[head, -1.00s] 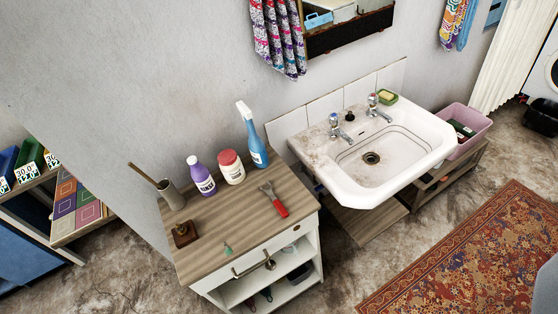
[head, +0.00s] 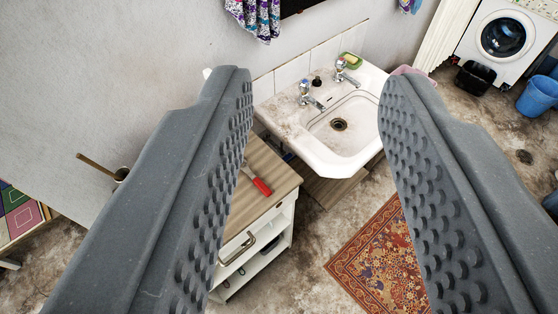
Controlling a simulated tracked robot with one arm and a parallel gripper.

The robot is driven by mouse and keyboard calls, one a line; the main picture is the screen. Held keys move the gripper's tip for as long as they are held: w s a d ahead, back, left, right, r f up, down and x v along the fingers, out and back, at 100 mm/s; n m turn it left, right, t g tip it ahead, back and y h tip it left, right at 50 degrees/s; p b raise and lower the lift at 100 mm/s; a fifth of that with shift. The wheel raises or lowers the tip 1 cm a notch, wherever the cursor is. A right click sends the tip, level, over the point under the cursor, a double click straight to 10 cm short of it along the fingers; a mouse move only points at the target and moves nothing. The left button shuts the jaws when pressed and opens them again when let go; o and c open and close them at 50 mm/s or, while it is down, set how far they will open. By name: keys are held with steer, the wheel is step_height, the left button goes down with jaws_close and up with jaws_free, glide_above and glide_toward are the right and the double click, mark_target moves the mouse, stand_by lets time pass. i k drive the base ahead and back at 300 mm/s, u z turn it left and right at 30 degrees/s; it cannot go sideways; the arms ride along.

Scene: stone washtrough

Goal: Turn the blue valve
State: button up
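The blue valve (head: 304,87) is the blue-topped handle of the left tap on the white sink (head: 318,155). It stands upright on the sink's back rim. A second tap (head: 341,65) stands to its right; its cap colour is too small to tell. My gripper (head: 316,76) is open and empty, with its two grey studded fingers wide apart at the left and right. The blue valve shows in the gap between the fingers, beyond them and not touching either. The fingers hide part of the cabinet and the sink's right end.
A wooden-topped cabinet (head: 262,180) stands left of the sink, with a red-handled tool (head: 261,186) on it. A patterned rug (head: 375,265) lies in front. A washing machine (head: 505,40) and blue bucket (head: 538,96) stand at right.

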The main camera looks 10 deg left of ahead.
mark_target(287, 157)
steer(key=u, duration=0.1)
steer(key=i, duration=1)
steer(key=z, duration=0.1)
